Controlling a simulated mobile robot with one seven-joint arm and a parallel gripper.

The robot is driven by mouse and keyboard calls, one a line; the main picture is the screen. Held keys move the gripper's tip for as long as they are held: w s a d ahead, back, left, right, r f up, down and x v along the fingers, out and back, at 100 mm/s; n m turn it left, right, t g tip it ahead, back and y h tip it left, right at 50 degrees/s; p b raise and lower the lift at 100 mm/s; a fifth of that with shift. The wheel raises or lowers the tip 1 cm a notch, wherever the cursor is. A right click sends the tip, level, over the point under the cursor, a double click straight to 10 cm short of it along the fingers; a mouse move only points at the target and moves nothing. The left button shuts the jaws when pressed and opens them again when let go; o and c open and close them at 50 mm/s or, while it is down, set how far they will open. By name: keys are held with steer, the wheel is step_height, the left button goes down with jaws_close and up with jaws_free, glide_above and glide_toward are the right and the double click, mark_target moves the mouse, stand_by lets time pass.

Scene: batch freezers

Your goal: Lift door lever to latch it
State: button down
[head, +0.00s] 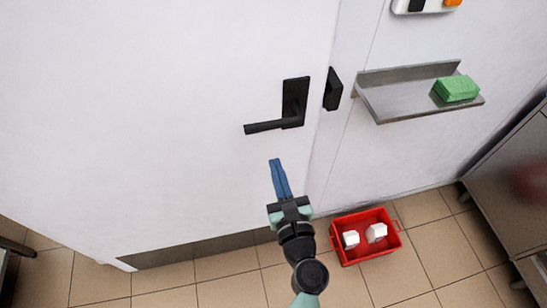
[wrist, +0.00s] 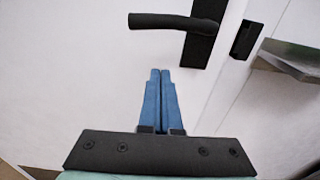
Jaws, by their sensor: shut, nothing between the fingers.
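The black door lever (head: 275,126) sits on a black backplate near the right edge of the white door (head: 180,100). It points left and looks close to level, its free end slightly lower in the head view. My gripper (head: 274,162) has blue fingers, shut together and empty. In the head view the fingertips appear just below the lever, apart from it. In the wrist view the lever (wrist: 172,21) is at the top, above the fingertips (wrist: 160,72), with a gap between. A black latch piece (head: 333,89) is on the frame right of the lever.
A steel shelf (head: 395,98) with a green block (head: 457,88) juts from the wall at right. A red crate (head: 345,252) with white items stands on the tiled floor below. A steel cabinet (head: 505,180) stands at far right.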

steer(key=v, duration=0.6)
steer(key=shift+s+b, duration=0.2)
steer(key=shift+b, duration=0.15)
steer(key=w+a+r+n+t, duration=0.1)
steer(key=w+r+n, duration=0.2)
steer(key=r+n, duration=0.65)
steer(key=w+a+r+n+t+y, duration=0.15)
steer(key=r+n, duration=0.45)
steer(key=r, duration=0.6)
steer(key=w+r+n+t+h, duration=0.15)
steer(key=w+r+n, duration=0.25)
steer(key=r+n, duration=0.5)
steer(key=s+d+r+n+t+h, duration=0.1)
steer(key=s+r, duration=0.5)
steer(key=r, duration=0.6)
steer(key=s+d+r+n+t+h, duration=0.1)
steer(key=s+r+n+t+h, duration=0.3)
steer(key=r, duration=0.9)
steer(key=shift+s+d+r+n+t, duration=0.3)
steer(key=shift+s+n+t, duration=0.6)
steer(key=shift+n, duration=0.35)
steer(key=shift+w+f, duration=0.1)
steer(key=shift+f, duration=0.05)
